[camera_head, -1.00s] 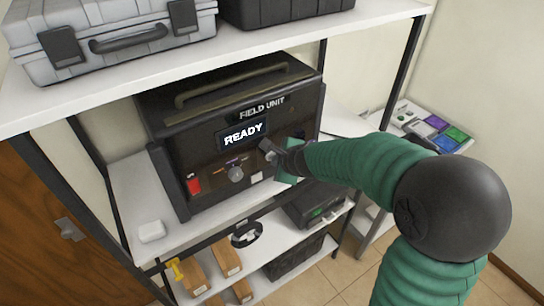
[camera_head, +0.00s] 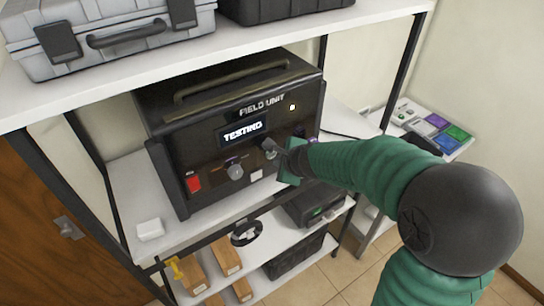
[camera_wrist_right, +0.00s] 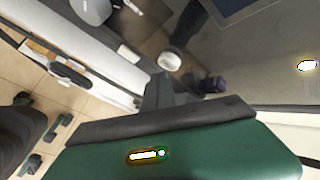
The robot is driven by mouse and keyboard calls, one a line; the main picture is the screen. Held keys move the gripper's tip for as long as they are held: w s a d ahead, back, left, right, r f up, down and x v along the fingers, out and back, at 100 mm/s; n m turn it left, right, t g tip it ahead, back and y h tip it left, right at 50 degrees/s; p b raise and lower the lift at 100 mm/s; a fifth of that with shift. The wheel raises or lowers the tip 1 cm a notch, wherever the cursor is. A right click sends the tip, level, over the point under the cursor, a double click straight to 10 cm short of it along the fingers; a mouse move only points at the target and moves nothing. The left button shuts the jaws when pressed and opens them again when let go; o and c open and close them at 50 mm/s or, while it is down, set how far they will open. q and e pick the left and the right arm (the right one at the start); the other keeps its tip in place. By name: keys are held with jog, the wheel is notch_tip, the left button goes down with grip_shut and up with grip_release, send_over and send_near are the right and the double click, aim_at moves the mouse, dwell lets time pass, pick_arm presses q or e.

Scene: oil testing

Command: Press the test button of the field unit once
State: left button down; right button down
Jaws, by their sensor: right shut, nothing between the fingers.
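The black field unit (camera_head: 205,160) stands on the middle shelf, and its display (camera_head: 242,131) reads "TESTING". A small yellowish lamp (camera_head: 292,107) is lit on its upper right front; a lit lamp (camera_wrist_right: 307,65) also shows in the wrist view. A pale round button (camera_wrist_right: 168,61) shows in the wrist view, just beyond my right fingertips. In the head view it shows as a grey round (camera_head: 270,146). My right gripper (camera_head: 278,151) is shut and empty, beside the button at the front panel. I cannot tell whether it touches. My left gripper is not in view.
A round knob (camera_head: 236,172) and a red switch (camera_head: 193,183) are on the panel left of my gripper. The upper shelf (camera_head: 270,38) holds cases (camera_head: 130,40). A lower shelf holds boxes (camera_head: 227,256). A side table with coloured pads (camera_head: 438,122) stands at right.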

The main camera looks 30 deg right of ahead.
jog(key=shift+s, duration=0.15)
jog(key=s+b, duration=0.2)
jog(key=s, duration=0.3)
jog(key=shift+d, duration=0.15)
dwell(0.5)
jog(key=shift+d, duration=0.1)
